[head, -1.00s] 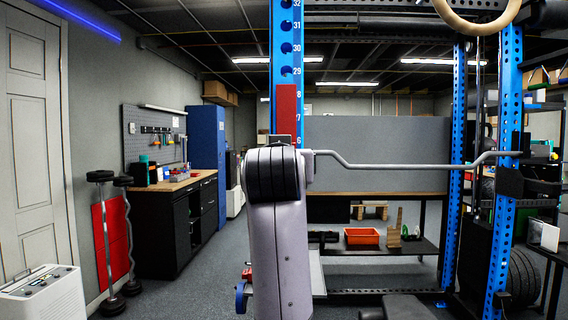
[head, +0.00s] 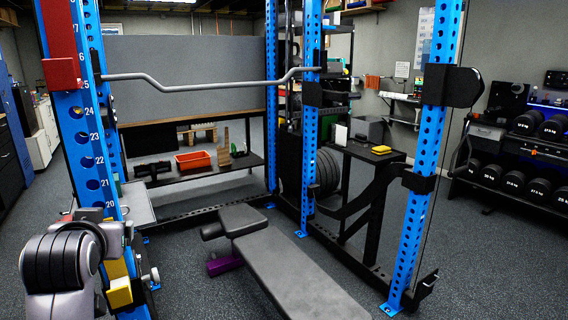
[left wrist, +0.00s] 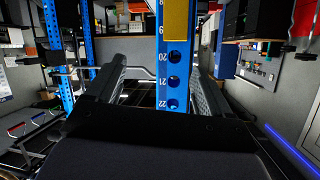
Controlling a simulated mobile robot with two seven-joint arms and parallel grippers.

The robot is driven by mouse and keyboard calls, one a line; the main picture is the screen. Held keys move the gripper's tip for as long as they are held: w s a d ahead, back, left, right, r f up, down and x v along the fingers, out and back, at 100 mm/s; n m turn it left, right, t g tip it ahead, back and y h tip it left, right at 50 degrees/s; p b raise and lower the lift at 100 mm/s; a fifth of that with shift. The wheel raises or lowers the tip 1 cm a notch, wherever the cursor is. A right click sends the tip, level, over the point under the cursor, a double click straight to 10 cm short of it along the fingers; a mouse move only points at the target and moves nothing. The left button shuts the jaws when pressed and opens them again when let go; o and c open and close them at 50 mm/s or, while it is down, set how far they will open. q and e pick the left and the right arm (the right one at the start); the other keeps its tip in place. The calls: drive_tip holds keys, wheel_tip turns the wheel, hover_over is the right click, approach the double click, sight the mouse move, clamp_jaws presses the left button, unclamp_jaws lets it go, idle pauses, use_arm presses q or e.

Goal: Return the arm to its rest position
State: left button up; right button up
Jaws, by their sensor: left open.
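My left arm shows at the lower left of the head view, bent at a black ribbed joint in front of a blue rack upright (head: 92,160). I cannot make out its gripper there. In the left wrist view my left gripper (left wrist: 158,72) is open, its two dark fingers wide apart. That view appears upside down. A numbered blue upright (left wrist: 173,62) shows beyond and between the fingers, with a yellow piece (left wrist: 175,20) on it. Nothing is held. I cannot tell how far the fingers are from the upright. My right gripper is in neither view.
A bent grey bar (head: 200,87) spans the rack. A black bench (head: 270,255) stands inside it. An orange bin (head: 193,161) sits on a low shelf behind. Dumbbells (head: 513,180) fill a rack at right. Floor (head: 480,270) is clear at lower right.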

use_arm(q)
drive_tip(key=s+d+f+m+g+h, duration=0.1)
drive_tip(key=s+d+f+g+h, duration=0.1)
drive_tip(key=s+f, duration=0.5)
drive_tip(key=s+d+f+m+g+h, duration=0.15)
drive_tip(key=s+f, duration=0.25)
drive_tip(key=f, duration=0.7)
drive_tip(key=s+d+f+m+g+h, duration=0.1)
drive_tip(key=s+d+f+g, duration=0.15)
drive_tip(key=s+f, duration=0.45)
drive_tip(key=s+d+f+m+g+h, duration=0.1)
drive_tip(key=s+d+f+g, duration=0.2)
drive_tip(key=s, duration=0.8)
drive_tip(key=w+d+f+t+h+p, duration=0.2)
drive_tip(key=w+f+t, duration=0.4)
drive_tip(key=f+t, duration=0.1)
drive_tip(key=shift+f+m, duration=0.25)
drive_tip(key=shift+m, duration=0.1)
drive_tip(key=c, duration=0.7)
drive_tip(key=shift+d, duration=0.15)
